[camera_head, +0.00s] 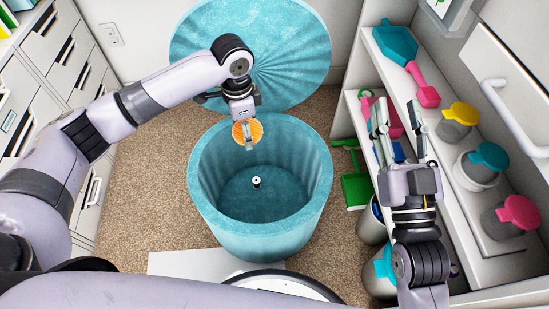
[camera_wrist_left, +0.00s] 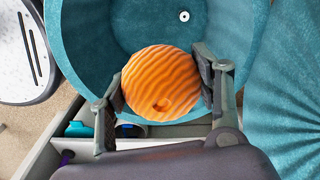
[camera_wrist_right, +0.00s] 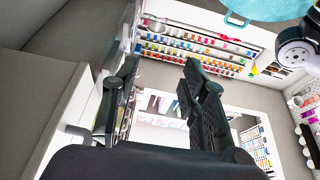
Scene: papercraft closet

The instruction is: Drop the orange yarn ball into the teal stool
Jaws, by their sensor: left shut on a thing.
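The teal stool (camera_head: 205,205) stands open on the carpet, round and hollow, with a small white-topped thing (camera_head: 256,182) at its bottom. Its round teal lid (camera_head: 300,75) leans against the wall behind it. My left gripper (camera_head: 247,133) is shut on the orange yarn ball (camera_head: 240,132) and holds it above the stool's opening, toward the far rim. In the left wrist view the ball (camera_wrist_left: 162,84) sits between both fingers, with the stool's inside (camera_wrist_left: 110,25) behind it. My right gripper (camera_head: 400,145) is open and empty at the right, in front of the shelves.
White shelves (camera_head: 450,190) at the right hold jars with yellow, teal and pink lids and a teal scoop (camera_head: 395,42). A green dustpan (camera_head: 355,185) is by the shelf. White drawers (camera_head: 50,60) line the left. Carpet is clear left of the stool.

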